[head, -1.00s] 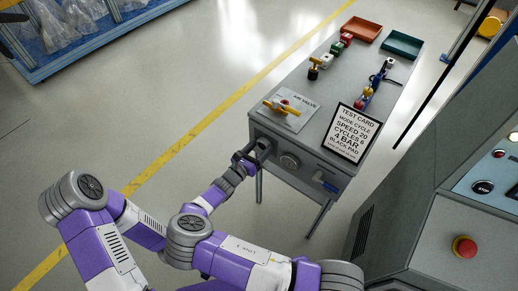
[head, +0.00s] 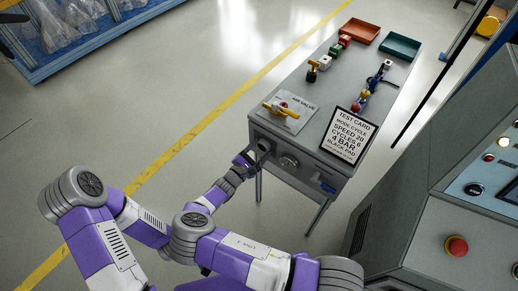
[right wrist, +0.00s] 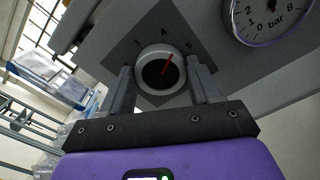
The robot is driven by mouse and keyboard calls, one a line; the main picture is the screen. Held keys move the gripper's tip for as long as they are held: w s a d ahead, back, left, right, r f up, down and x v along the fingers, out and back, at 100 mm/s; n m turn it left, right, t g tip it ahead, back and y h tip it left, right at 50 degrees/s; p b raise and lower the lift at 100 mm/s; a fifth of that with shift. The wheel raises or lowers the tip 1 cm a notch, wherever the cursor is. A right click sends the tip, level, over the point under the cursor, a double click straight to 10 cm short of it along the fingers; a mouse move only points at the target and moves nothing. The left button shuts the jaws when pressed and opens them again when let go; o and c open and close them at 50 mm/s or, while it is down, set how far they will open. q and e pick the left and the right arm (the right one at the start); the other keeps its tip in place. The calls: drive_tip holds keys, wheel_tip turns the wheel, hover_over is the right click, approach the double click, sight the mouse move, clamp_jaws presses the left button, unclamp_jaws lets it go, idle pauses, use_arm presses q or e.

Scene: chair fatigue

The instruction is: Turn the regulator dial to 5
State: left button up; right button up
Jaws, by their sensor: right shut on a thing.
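The regulator dial (right wrist: 160,70) is a round pale knob with a dark face and a red pointer on a grey plate. In the head view the dial (head: 264,146) is on the cabinet's front, partly hidden by my right gripper (head: 252,157). In the right wrist view my right gripper's fingers (right wrist: 161,88) stand on both sides of the dial, shut on it. A pressure gauge (right wrist: 268,16) marked bar sits right of the dial. My left gripper is out of view.
The grey cabinet (head: 318,95) carries a yellow-handled air valve (head: 282,108), a framed test card (head: 347,136), and red (head: 361,31) and teal (head: 400,46) trays. A large console with a red button (head: 456,246) stands at right. Floor left of the cabinet is clear.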

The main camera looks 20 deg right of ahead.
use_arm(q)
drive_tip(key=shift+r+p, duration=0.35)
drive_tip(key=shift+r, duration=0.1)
use_arm(e)
drive_tip(key=m, duration=0.4)
drive_tip(key=shift+f+m, duration=0.1)
drive_tip(key=shift+m, duration=0.3)
drive_tip(key=o, duration=1.1)
drive_tip(key=shift+c, duration=0.2)
